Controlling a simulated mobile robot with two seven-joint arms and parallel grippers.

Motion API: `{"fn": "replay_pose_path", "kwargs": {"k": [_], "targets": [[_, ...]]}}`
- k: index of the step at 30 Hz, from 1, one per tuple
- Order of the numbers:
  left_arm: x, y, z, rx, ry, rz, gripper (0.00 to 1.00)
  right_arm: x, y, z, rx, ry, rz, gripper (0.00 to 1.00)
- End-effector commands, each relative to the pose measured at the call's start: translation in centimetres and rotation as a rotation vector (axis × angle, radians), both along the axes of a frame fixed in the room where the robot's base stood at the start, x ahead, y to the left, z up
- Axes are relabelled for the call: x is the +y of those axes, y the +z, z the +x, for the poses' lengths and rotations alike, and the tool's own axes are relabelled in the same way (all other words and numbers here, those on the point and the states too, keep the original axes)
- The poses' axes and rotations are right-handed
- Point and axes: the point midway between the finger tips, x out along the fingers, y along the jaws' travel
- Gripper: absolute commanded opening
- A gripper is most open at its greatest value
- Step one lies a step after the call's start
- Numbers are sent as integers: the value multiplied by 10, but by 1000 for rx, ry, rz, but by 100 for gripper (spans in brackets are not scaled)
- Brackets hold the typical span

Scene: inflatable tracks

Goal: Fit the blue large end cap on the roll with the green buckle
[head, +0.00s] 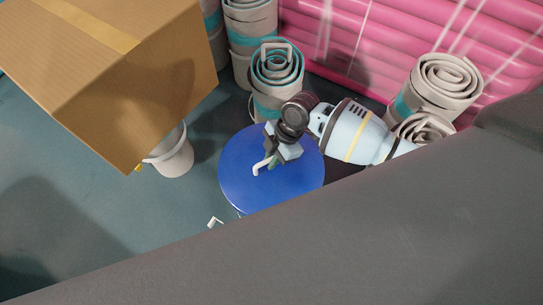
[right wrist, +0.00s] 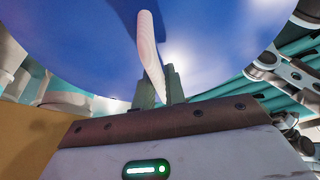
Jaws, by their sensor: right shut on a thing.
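The blue large end cap (head: 240,182) is a round blue disc with a pale handle (head: 262,165), in the middle of the head view. My right gripper (head: 270,158) is over the disc, shut on this handle. In the right wrist view the blue cap (right wrist: 85,45) fills the top, and its pale handle (right wrist: 150,45) runs down between the fingers of my right gripper (right wrist: 158,88). What lies under the cap is hidden by it. I cannot make out a green buckle on any roll. My left gripper is not in view.
Grey rolls with teal bands stand behind the cap (head: 277,65) and at the right (head: 445,82). A pink inflatable (head: 400,30) lies behind. A cardboard box (head: 110,75) and a white bucket (head: 172,158) are at the left. A grey surface hides the lower right.

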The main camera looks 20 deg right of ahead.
Motion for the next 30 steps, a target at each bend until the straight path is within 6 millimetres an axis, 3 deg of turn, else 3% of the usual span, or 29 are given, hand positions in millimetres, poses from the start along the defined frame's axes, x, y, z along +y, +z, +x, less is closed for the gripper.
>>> {"fn": "replay_pose_path", "kwargs": {"k": [14,15,20,30], "targets": [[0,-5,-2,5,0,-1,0,0,-8,1,-2,0,1,0],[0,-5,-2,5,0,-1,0,0,-8,1,-2,0,1,15],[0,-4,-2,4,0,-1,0,0,-8,1,-2,0,1,36],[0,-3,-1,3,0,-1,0,0,-7,0,0,0,0,38]]}}
